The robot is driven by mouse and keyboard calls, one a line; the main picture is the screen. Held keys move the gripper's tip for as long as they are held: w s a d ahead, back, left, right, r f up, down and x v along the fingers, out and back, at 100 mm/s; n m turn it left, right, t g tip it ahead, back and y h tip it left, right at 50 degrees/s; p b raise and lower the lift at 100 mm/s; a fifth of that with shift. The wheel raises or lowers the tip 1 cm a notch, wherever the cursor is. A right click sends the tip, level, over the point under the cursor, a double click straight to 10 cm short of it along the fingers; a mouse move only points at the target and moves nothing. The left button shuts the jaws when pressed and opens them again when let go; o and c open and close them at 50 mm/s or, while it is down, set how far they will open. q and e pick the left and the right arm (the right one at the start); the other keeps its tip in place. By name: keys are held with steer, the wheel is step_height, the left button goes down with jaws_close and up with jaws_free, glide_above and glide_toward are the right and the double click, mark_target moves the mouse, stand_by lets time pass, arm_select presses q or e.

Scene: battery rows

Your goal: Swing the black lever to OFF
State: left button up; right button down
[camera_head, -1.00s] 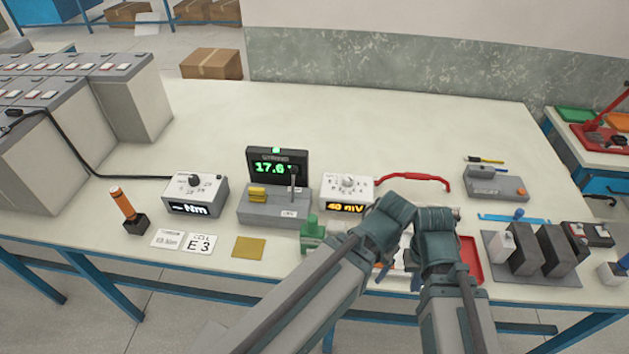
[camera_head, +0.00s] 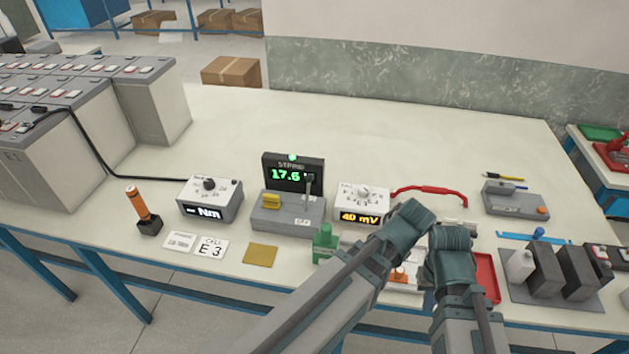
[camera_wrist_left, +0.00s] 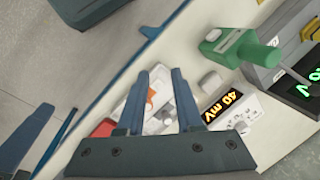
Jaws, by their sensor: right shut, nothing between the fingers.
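The dark upright lever (camera_head: 308,187) stands at the right of a grey unit (camera_head: 287,220) with a yellow block on its left and a black display reading 17.6 behind. Any ON or OFF marking is too small to read. The lever shows partly at the right edge of the left wrist view (camera_wrist_left: 297,76). My left gripper (camera_wrist_left: 157,75) is open, with nothing between its fingers, over a white tray and apart from the lever. My right gripper (camera_head: 450,245) is shut and empty, to the right of the unit; its fingertips are mostly hidden by the arm.
A white meter reading 40 mV (camera_head: 362,203) stands right of the unit, and a green object (camera_head: 325,243) in front. A torque meter (camera_head: 210,200) stands left. A red tray (camera_head: 486,277) and dark blocks (camera_head: 545,268) lie right. The table's back is clear (camera_head: 380,140).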

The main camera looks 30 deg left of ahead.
arm_select(q)
steer(key=w+a+f+y+b, duration=0.1)
steer(key=w+a+b, duration=0.1)
steer(key=w+a, duration=0.1)
steer(key=w+a+f+m+y+b, duration=0.1)
steer(key=w+a+y+b, duration=0.1)
steer(key=w, duration=0.4)
steer(key=w+a+f+m+t+y+b, duration=0.1)
steer(key=w+a+y+b, duration=0.1)
steer(key=w+a, duration=0.2)
steer(key=shift+w+a+f, duration=0.15)
steer(key=shift+w+f, duration=0.2)
steer(key=shift+f, duration=0.05)
jaws_close()
steer(key=w+a+r+m+y+b, duration=0.1)
steer(key=w+a+y+b, duration=0.1)
steer(key=w+a, duration=0.1)
steer(key=w+a+r+m+y+b, duration=0.1)
steer(key=w+a+y+b, duration=0.1)
steer(key=w+a, duration=0.1)
steer(key=w+a+r+m+y+b, duration=0.1)
steer(key=w+a+y+b, duration=0.1)
steer(key=w+a, duration=0.2)
steer(key=shift+w, duration=0.45)
steer(key=shift+a+r, duration=0.1)
steer(key=shift+r, duration=0.05)
